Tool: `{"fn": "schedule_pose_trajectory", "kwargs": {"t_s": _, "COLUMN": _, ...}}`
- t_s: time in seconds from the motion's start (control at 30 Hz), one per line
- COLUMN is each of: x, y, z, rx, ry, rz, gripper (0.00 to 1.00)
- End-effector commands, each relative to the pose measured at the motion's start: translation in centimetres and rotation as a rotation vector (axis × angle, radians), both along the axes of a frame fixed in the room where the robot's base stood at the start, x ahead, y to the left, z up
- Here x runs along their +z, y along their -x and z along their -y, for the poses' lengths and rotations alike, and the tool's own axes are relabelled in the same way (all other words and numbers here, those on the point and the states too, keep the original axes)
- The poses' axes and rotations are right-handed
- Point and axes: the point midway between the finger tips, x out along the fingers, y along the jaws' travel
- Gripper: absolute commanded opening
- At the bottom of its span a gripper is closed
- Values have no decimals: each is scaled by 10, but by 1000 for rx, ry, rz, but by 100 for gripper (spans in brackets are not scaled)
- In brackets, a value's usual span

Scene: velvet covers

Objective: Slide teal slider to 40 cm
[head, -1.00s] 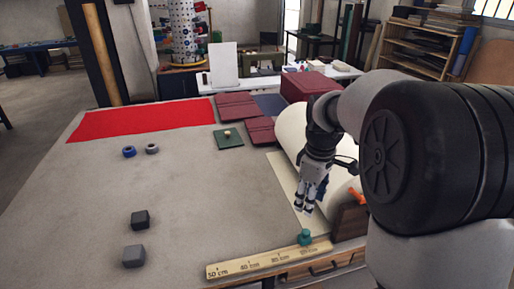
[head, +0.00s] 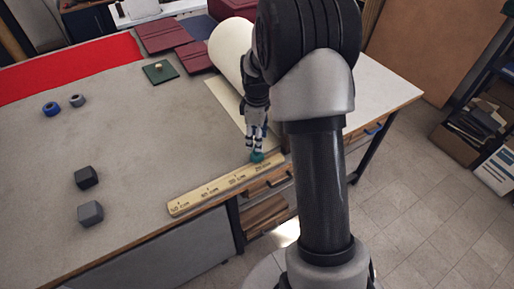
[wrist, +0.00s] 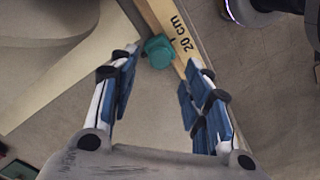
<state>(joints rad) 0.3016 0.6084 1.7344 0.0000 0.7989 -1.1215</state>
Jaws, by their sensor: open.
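The teal slider (head: 257,156) sits on the wooden ruler (head: 205,192) near its right end, close to the 20 cm mark. The ruler lies along the front edge of the table, with 50 cm at its left end. My gripper (head: 256,146) is just above the slider in the head view. In the wrist view the slider (wrist: 158,51) shows between and just beyond the open fingertips (wrist: 165,58), beside the "20 cm" print. I cannot tell whether a finger touches it. The 40 cm mark is left of the slider along the ruler.
Two grey blocks (head: 88,195) stand left of the ruler. A cream roll (head: 232,52) and sheet (head: 226,100) lie behind my gripper. The ruler's top is clear left of the slider.

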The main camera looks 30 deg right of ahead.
Motion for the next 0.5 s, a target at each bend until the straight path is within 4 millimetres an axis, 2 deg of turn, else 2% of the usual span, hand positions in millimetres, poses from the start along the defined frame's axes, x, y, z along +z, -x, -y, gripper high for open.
{"fn": "schedule_pose_trajectory", "kwargs": {"t_s": 0.03, "x": -12, "y": 1, "z": 0, "rx": 0, "ry": -1, "rz": -3, "gripper": 44}}
{"fn": "schedule_pose_trajectory", "kwargs": {"t_s": 0.2, "x": -35, "y": 1, "z": 0, "rx": 0, "ry": -1, "rz": -2, "gripper": 44}}
{"fn": "schedule_pose_trajectory", "kwargs": {"t_s": 0.5, "x": -45, "y": 0, "z": 0, "rx": 0, "ry": 1, "rz": 1, "gripper": 44}}
